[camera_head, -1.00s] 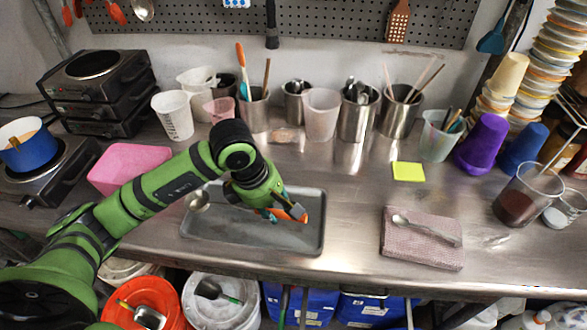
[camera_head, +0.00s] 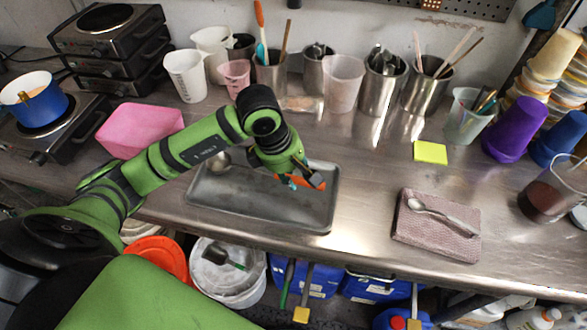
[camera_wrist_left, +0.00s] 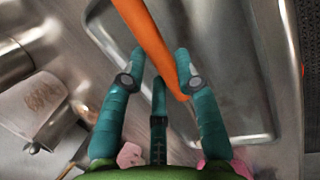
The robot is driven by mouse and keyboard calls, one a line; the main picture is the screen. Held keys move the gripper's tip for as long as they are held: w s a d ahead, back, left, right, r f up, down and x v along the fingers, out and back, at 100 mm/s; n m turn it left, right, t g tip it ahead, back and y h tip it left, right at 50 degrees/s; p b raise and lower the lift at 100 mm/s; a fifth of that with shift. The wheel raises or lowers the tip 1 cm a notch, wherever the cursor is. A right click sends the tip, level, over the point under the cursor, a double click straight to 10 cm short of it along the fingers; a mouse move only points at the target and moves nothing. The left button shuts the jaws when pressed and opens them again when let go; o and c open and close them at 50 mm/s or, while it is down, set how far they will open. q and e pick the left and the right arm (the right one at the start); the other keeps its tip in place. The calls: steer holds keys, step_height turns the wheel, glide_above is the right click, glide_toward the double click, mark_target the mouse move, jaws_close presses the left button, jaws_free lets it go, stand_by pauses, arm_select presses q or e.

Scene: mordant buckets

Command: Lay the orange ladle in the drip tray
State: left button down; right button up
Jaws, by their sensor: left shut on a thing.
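The orange ladle's handle (camera_head: 291,181) is in my left gripper (camera_head: 306,185), over the right part of the drip tray. In the left wrist view the orange handle (camera_wrist_left: 147,38) runs up out of the picture, between the teal fingers of my left gripper (camera_wrist_left: 160,72). A round metal bowl (camera_head: 219,163) shows at the tray's back left corner; it appears to be the ladle's, but my arm hides the link. The grey drip tray (camera_head: 262,211) lies flat on the steel counter. Contact between ladle and tray cannot be told. My right gripper is out of view.
A pink block (camera_head: 140,128) lies left of the tray. A folded cloth (camera_head: 436,232) with a metal spoon (camera_head: 444,216) lies to the right. Cups and steel utensil pots (camera_head: 384,90) line the back. A yellow note (camera_head: 430,152) lies behind the cloth, with bare counter around it.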

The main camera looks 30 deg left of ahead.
arm_select(q)
steer(key=c, duration=1)
jaws_free()
steer(key=shift+o, duration=0.8)
steer(key=v, duration=1.2)
